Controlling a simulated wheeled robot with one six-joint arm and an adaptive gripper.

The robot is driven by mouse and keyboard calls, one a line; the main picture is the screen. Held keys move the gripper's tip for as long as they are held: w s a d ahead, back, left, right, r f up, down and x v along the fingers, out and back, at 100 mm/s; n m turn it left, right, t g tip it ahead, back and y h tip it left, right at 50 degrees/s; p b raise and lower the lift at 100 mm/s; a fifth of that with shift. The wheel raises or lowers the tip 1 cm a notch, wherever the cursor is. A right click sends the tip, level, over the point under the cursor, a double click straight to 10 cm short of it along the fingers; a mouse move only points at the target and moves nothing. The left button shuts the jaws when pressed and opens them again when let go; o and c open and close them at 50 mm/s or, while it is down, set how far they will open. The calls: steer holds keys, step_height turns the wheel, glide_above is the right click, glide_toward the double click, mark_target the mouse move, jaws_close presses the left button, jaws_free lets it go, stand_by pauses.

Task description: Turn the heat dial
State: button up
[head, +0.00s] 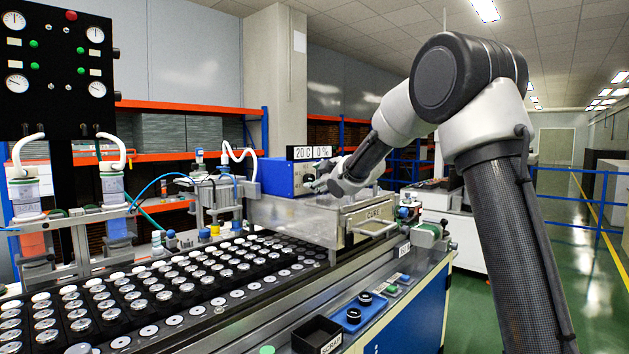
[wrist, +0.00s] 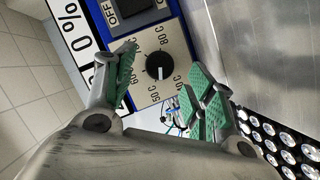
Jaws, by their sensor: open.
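The heat dial (wrist: 158,66) is a round black knob with a white pointer mark, on a pale plate printed with temperatures. The pointer faces the bottom of the wrist picture. The plate is on a blue control box (head: 279,177), beside the metal oven marked CURE (head: 375,222). My gripper (wrist: 163,68) is open and empty, with green pads. In the wrist view the dial shows between the two fingers; I cannot tell whether either touches it. In the head view my gripper (head: 320,182) is at the box's right side, and the dial is hidden.
A display (head: 309,152) on the box reads 20 C and 0 %. A black switch (wrist: 130,8) marked OFF is beside the dial plate. A tray of several round metal parts (head: 150,295) fills the conveyor at left. A black SCRAP bin (head: 317,335) stands in front.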

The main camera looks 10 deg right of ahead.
steer(key=shift+x, duration=1.15)
steer(key=shift+c, duration=0.5)
steer(key=c, duration=0.9)
steer(key=shift+c, duration=0.2)
steer(key=m+g, duration=0.1)
steer(key=m, duration=0.2)
steer(key=shift+w+d+g+y, duration=0.1)
steer(key=shift+d+g+y, duration=0.15)
steer(key=shift+g+y, duration=0.15)
steer(key=shift+r+m+g+y, duration=0.1)
steer(key=shift+m+g+y, duration=0.7)
steer(key=shift+m, duration=0.9)
